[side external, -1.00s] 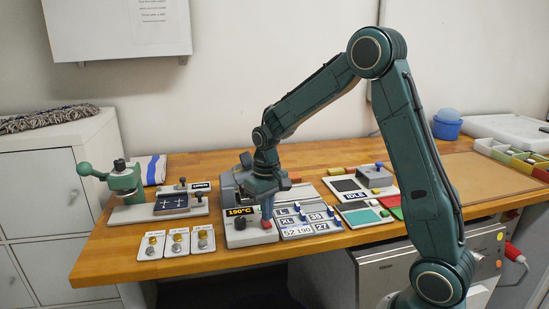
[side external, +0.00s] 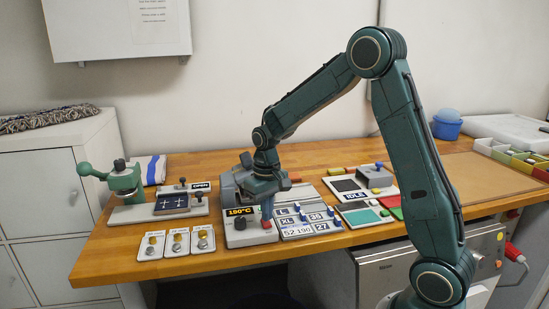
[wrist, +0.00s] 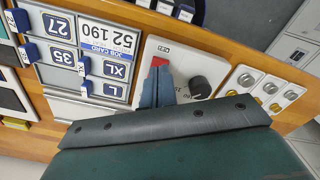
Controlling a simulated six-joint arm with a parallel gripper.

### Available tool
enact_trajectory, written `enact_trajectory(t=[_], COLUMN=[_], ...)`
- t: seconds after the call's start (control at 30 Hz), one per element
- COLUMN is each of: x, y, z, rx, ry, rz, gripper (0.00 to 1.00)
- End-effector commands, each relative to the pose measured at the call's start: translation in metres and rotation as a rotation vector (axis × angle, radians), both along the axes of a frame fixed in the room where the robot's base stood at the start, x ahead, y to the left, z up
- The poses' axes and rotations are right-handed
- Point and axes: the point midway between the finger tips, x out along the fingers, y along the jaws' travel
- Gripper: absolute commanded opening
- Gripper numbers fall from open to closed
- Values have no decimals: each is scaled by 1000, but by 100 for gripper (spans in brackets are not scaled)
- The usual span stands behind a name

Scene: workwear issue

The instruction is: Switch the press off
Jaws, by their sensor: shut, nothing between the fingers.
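The press (side external: 232,238) is a grey machine at the front middle of the bench. Its display (side external: 241,212) is lit and reads 190°C. A dark round knob (side external: 240,225) is on its front panel, and it also shows in the wrist view (wrist: 200,87). A red switch (wrist: 159,62) is on the panel beside the knob, partly hidden by my fingers. My gripper (wrist: 158,76) is shut and empty, its fingertips right at the red switch. It points down over the panel in the side view (side external: 267,217). I cannot tell whether the tips touch the switch.
A job-card board (side external: 298,232) with numbered tiles and blue clips stands close beside the press. Three small cards with round buttons (side external: 176,242) lie on its other side. A green hand-lever device (side external: 125,180) stands at the left. An IDLE-labelled unit (side external: 352,197) is further right.

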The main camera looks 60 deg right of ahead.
Motion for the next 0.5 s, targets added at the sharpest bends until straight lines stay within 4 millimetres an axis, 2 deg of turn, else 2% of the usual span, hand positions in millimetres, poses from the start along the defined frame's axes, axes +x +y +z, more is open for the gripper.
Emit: enact_trajectory(t=[0.5], x=[0], y=[0], z=[-6], rx=[0], ry=[1], rz=[0], gripper=[0])
